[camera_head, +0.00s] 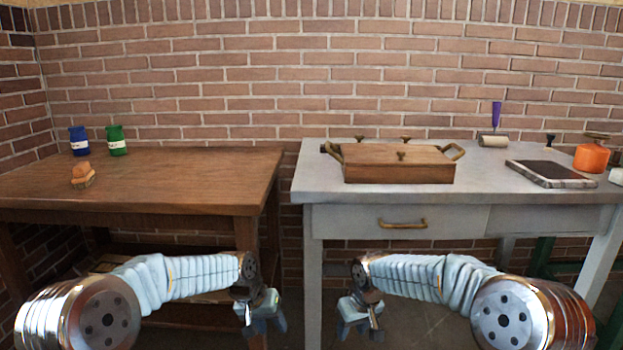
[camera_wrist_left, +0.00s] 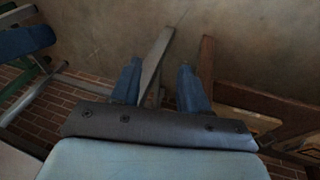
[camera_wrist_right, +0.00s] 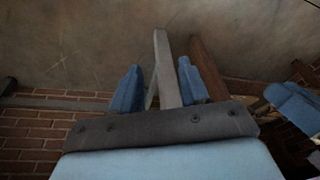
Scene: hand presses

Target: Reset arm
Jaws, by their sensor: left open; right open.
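My left gripper (camera_head: 265,325) hangs low in front of the brown table's right end, fingers pointing down. In the left wrist view its two blue fingers (camera_wrist_left: 160,85) are apart with nothing between them. My right gripper (camera_head: 360,328) hangs low in front of the grey table's left leg. In the right wrist view its two blue fingers (camera_wrist_right: 158,88) are apart and empty. Both grippers are below the tabletops and touch nothing that I can see.
The brown table (camera_head: 200,180) holds a blue can (camera_head: 78,141), a green can (camera_head: 116,141) and a sponge-like brush (camera_head: 82,176). The grey table (camera_head: 480,170) holds a wooden press box (camera_head: 398,164), a roller (camera_head: 493,140), a dark plate (camera_head: 551,174) and an orange pot (camera_head: 591,158).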

